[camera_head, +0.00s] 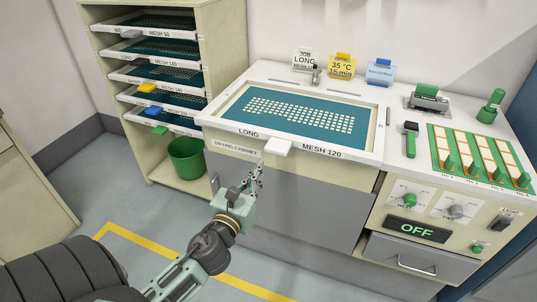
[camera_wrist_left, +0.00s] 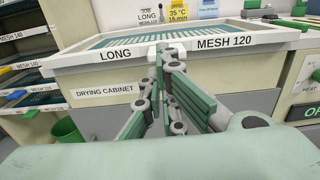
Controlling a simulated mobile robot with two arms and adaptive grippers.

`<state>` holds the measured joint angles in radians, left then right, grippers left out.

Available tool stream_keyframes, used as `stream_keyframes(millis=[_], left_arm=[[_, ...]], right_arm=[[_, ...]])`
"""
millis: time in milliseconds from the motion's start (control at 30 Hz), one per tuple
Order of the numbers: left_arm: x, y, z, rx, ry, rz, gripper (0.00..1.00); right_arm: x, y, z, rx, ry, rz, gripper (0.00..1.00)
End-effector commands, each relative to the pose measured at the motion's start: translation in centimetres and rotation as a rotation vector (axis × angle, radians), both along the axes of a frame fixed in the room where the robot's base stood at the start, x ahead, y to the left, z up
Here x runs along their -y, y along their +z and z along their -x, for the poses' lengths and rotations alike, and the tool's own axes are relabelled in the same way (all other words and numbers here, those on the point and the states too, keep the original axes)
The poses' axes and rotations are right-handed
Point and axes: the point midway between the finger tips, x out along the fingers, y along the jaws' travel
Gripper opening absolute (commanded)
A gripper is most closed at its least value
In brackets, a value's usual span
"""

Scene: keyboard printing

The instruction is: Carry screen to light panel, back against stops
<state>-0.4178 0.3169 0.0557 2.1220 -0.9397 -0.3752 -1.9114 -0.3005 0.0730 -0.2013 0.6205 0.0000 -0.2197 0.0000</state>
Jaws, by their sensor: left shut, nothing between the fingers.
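The screen (camera_head: 308,118) lies flat on the counter, a white frame around teal mesh with a pattern of pale key shapes. Its front edge reads LONG and MESH 120, and a white tab (camera_head: 278,146) sticks out between the words. The screen's front edge (camera_wrist_left: 115,54) also shows in the left wrist view. My left gripper (camera_head: 257,170) is shut and empty, just below and left of the tab, in front of the drying cabinet. In the left wrist view its fingers (camera_wrist_left: 166,58) overlap the tab; I cannot tell whether they touch it. I cannot make out a separate light panel or stops.
A rack (camera_head: 215,45) of framed mesh screens stands at left, with a green bin (camera_head: 186,159) below. Job cards (camera_head: 342,66) stand behind the screen. A green board with pegs (camera_head: 480,158) and a control panel reading OFF (camera_head: 416,229) are at right.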

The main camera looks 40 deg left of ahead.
Motion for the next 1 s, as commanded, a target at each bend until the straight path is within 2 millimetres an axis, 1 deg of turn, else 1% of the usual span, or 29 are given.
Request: stream_keyframes(millis=[33, 200, 400, 600, 933, 1000], left_arm=[[-0.2, 0.2, -1.1, 0.003, 0.000, -0.002, 0.00], [-1.0, 0.1, -4.1, 0.002, 0.000, -0.001, 0.00], [-1.6, -0.1, -6.7, 0.000, -0.001, 0.001, 0.00], [-1.8, -0.1, -7.7, -0.002, -0.001, 0.000, 0.00], [-1.8, -0.1, -7.8, -0.002, -0.001, 0.001, 0.00], [-1.9, 0.0, -8.1, -0.001, -0.001, 0.001, 0.00]], right_arm=[[0.0, 0.2, 0.0, 0.000, 0.000, 0.000, 0.42], [0.0, 0.1, 0.0, 0.000, 0.001, 0.000, 0.42], [0.3, -0.2, 0.0, 0.000, 0.002, 0.004, 0.42], [0.7, -0.3, 0.0, 0.000, 0.002, 0.008, 0.42], [0.8, -0.3, 0.0, 0.000, 0.001, 0.009, 0.42], [0.8, -0.2, 0.0, 0.000, 0.001, 0.009, 0.42]])
